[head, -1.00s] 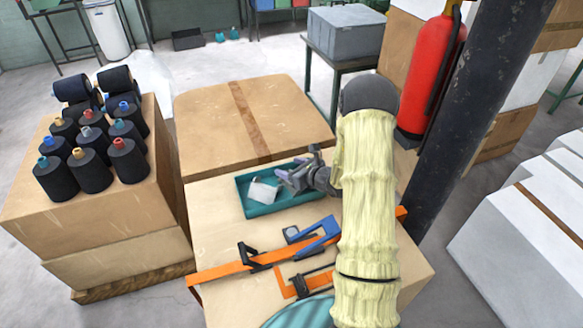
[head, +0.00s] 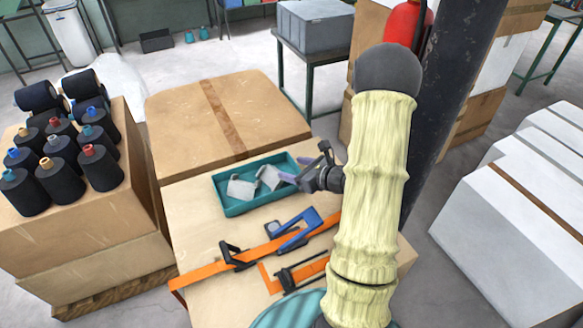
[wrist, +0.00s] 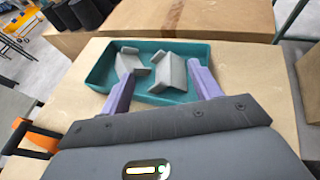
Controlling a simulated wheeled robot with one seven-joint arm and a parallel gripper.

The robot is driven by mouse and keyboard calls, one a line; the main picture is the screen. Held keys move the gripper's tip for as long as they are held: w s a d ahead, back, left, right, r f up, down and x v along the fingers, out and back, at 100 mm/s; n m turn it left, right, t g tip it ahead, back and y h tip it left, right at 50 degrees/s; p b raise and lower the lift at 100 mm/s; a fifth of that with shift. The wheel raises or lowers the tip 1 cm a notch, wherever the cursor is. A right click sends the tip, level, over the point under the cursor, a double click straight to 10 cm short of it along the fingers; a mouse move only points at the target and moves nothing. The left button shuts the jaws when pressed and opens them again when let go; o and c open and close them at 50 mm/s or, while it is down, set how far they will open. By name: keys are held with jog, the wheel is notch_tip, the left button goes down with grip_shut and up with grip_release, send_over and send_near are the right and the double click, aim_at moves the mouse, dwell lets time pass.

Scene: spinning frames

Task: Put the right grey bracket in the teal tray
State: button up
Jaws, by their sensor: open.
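Two pale grey brackets lie in the shallow teal tray (head: 232,210) on the cardboard box top. The left bracket (head: 240,189) and the right bracket (head: 270,177) lie close together; they also show in the wrist view as left (wrist: 130,63) and right (wrist: 171,70). My gripper (head: 297,169) is at the tray's right end. In the wrist view my gripper (wrist: 161,82) has its two purple fingers wide apart, with nothing held between them. The right bracket lies beyond the fingertips, inside the tray.
An orange bar (head: 205,271) with a black clamp and a blue clamp (head: 298,226) lies in front of the tray. Dark thread cones (head: 62,154) stand on a box at left. A dark post (head: 445,100) stands behind my arm.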

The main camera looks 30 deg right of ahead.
dwell(0.4)
jog(key=s+a+r+n+g+y, duration=0.1)
jog(key=s+a+n+g+y, duration=0.1)
jog(key=s+a+n+g, duration=0.5)
jog(key=s+a+r+n+g+y, duration=0.1)
jog(key=s+a+n+g, duration=0.15)
jog(key=a+n, duration=0.45)
jog(key=s+r+n+h, duration=0.4)
jog(key=s+n+h, duration=0.2)
jog(key=n, duration=1.1)
jog(key=shift+s+r+h, duration=0.2)
jog(key=shift+s+h, duration=0.1)
jog(key=shift+h, duration=0.8)
jog(key=shift+d, duration=0.1)
